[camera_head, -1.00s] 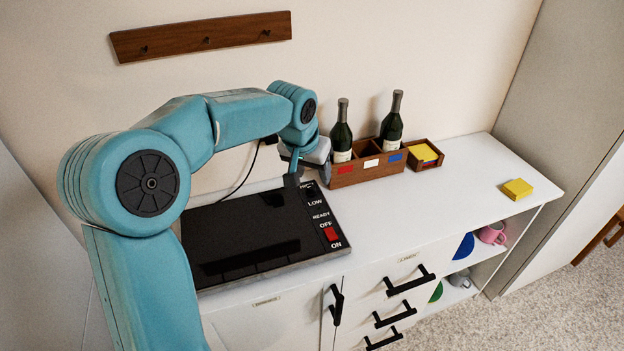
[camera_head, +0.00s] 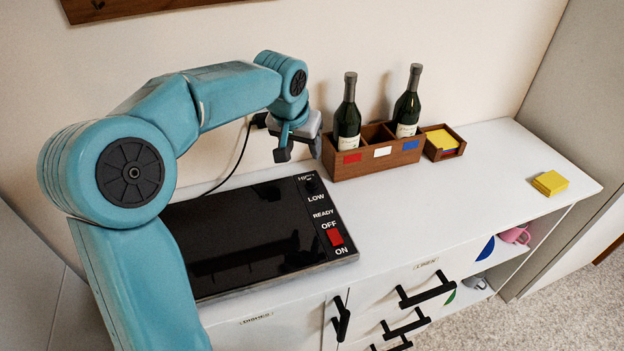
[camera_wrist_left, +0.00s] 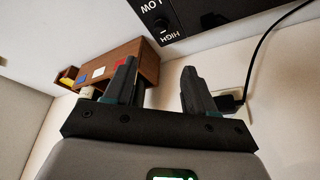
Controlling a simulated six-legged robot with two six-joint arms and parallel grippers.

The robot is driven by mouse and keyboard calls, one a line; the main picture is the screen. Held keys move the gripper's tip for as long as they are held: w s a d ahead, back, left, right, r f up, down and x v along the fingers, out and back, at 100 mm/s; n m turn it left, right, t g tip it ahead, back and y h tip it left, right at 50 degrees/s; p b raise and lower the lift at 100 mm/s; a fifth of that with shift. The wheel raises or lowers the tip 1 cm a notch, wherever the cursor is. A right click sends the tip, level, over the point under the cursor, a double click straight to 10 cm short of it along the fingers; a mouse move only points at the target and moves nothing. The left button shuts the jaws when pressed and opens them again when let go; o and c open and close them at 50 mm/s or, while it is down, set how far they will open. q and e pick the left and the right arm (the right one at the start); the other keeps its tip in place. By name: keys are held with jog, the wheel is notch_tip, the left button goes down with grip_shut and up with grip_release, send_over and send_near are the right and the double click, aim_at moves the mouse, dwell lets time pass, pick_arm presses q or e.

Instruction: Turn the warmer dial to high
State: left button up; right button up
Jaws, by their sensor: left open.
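The warmer (camera_head: 240,235) is a flat black glass plate on the white cabinet top, with a control strip along its right side. Its small black dial (camera_head: 313,186) is at the far end of that strip, between the labels HIGH and LOW. In the left wrist view the dial (camera_wrist_left: 161,25) sits beyond the fingertips, near the top. Which way it points is too small to tell. My left gripper (camera_head: 298,149) is open and empty above the back of the counter, behind the dial and apart from it. In the wrist view its fingers (camera_wrist_left: 160,72) are spread. My right gripper is not in view.
A wooden crate (camera_head: 371,157) with two dark bottles stands right of my left gripper, close to it. A red switch (camera_head: 334,237) is nearer the front of the strip. A black cord (camera_head: 240,157) runs along the wall behind the warmer.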

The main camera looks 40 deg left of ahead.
aim_at(311, 179)
pick_arm(q)
jog(key=x, duration=1.4)
jog(key=shift+f, duration=0.3)
jog(key=shift+s, duration=0.1)
grip_shut()
